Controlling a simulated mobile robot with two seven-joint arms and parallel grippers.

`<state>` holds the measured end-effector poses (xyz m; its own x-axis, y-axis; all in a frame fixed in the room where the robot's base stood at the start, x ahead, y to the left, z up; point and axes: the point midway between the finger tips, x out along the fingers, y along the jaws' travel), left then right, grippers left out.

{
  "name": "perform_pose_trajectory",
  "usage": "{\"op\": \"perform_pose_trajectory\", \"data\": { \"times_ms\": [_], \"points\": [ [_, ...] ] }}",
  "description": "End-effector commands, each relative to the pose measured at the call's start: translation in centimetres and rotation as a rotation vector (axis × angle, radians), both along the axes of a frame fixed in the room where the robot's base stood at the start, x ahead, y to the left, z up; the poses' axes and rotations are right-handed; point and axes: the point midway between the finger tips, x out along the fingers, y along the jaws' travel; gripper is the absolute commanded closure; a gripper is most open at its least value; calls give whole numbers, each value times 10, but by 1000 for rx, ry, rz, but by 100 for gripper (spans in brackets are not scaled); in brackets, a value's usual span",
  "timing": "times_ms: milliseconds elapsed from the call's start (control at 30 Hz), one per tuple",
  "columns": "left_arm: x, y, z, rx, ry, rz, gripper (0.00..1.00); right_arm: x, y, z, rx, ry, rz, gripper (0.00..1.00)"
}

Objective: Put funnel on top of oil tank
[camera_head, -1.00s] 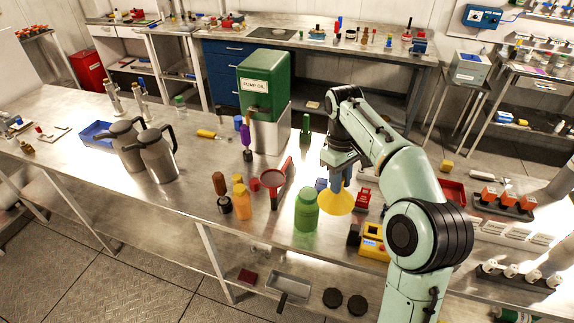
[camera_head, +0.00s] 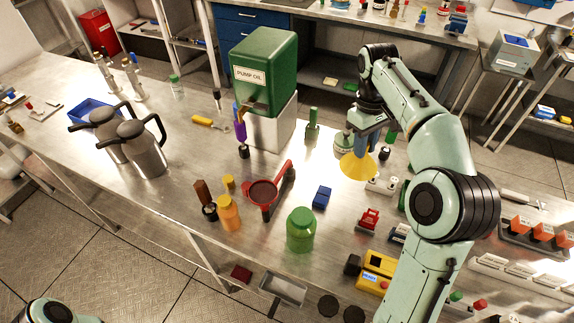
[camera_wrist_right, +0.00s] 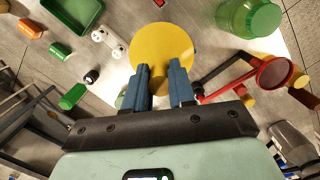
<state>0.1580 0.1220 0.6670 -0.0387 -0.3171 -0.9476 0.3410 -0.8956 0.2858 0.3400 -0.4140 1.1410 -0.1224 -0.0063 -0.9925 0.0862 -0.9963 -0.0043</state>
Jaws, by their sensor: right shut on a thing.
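The yellow funnel (camera_head: 358,166) hangs from my right gripper (camera_head: 364,140), wide mouth down, above the bench. In the right wrist view the funnel (camera_wrist_right: 161,50) shows as a yellow disc beyond the blue fingers (camera_wrist_right: 160,86), which are shut on its narrow part. The oil tank (camera_head: 264,72) is a green box marked PUMP OIL on a shiny metal base. It stands left of and behind the funnel, clearly apart from it. Its top looks bare. My left gripper is out of view; only a piece of my left arm shows at the bottom left.
A green jar (camera_head: 300,230), a red strainer-like tool (camera_head: 262,193), an orange bottle (camera_head: 228,212) and a blue block (camera_head: 322,197) stand in front. Two steel jugs (camera_head: 143,150) stand at left. A green bottle (camera_head: 312,124) stands between tank and funnel. Bare bench lies before the tank.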

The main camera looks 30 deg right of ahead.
Motion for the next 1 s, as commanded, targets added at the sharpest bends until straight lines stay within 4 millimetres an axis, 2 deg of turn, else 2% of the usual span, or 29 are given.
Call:
{"op": "perform_pose_trajectory", "data": {
  "times_ms": [233,333,533,800,1000],
  "points": [
    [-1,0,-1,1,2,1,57,0,0,-2,0,1,0,100],
    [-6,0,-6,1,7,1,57,-1,0,-14,1,4,1,100],
    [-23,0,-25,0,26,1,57,-3,0,-67,2,9,-1,100],
    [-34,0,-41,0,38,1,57,-2,1,-134,3,6,1,100],
    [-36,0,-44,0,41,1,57,-1,1,-157,1,2,0,100]
  ]
}}
